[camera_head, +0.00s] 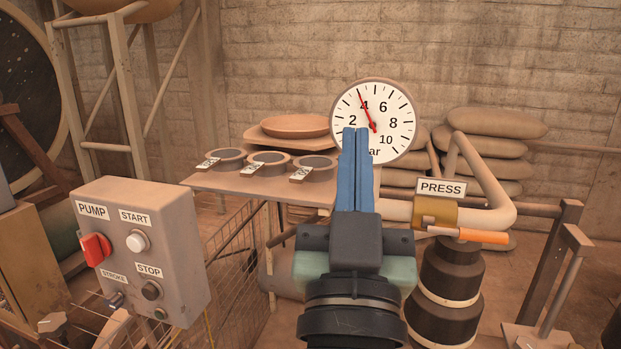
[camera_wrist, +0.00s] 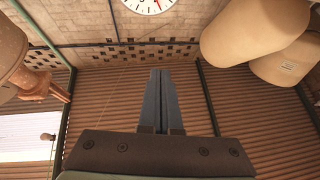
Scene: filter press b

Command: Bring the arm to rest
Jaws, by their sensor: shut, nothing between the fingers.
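My gripper (camera_head: 356,140) points up and away in the head view, with its blue fingers together and nothing between them. Its fingertips overlap the lower part of the round pressure gauge (camera_head: 401,110) in that picture; whether they touch it I cannot tell. The gauge's red needle points near 4. In the wrist view my gripper (camera_wrist: 160,75) is shut, its fingers pointing toward a corrugated surface, and the lower part of a gauge dial (camera_wrist: 150,4) shows at the top edge.
A grey control box (camera_head: 155,265) with a red PUMP switch, START and STOP buttons stands at left. A table (camera_head: 230,186) holds tagged round dishes. A pipe with a PRESS label (camera_head: 441,188) and orange-handled valve (camera_head: 483,236) is at right. Stacked sacks (camera_head: 497,122) lie behind.

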